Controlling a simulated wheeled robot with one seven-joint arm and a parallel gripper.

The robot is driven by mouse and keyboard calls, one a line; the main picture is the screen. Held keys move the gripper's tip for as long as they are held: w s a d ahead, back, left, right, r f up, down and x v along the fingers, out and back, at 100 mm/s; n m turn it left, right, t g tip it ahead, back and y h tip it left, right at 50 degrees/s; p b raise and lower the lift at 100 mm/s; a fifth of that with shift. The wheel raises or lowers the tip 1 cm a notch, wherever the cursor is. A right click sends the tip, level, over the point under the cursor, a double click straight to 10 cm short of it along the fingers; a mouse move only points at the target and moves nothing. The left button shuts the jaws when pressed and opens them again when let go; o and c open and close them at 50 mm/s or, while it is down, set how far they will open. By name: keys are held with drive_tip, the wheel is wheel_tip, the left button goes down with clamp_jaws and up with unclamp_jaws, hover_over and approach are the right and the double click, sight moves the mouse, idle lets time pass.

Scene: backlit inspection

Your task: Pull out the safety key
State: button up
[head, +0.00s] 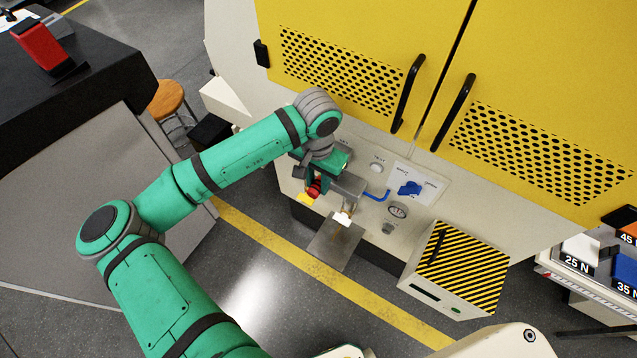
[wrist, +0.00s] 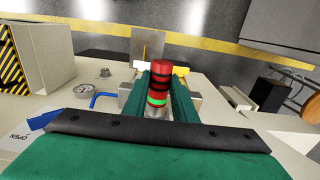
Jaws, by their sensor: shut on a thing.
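The safety key appears to be the red and black ribbed round piece (wrist: 159,82) with a bright green band, seen between my fingers in the wrist view. Its red part also shows in the head view (head: 315,188) at the end of my arm. My gripper (wrist: 161,92), with green fingers, is shut on it, one finger on each side. In the head view my gripper (head: 318,180) is low in front of the cream machine panel (head: 350,155), beside a grey metal block (head: 348,186). Whether the key still sits in a socket is hidden.
A blue bent handle (head: 377,197), a blue knob (head: 410,188) and a gauge (head: 397,210) are close to the right. A striped box (head: 462,262) stands further right. Yellow doors (head: 350,30) with black handles rise above. A metal plate (head: 335,243) is below.

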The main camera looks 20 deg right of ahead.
drive_tip(key=shift+a, duration=0.1)
drive_tip(key=shift+s+a, duration=0.25)
clamp_jaws()
drive_tip(key=shift+s+a, duration=0.65)
drive_tip(key=shift+a, duration=0.2)
drive_tip(key=shift+s+a, duration=0.65)
drive_tip(key=shift+a, duration=0.15)
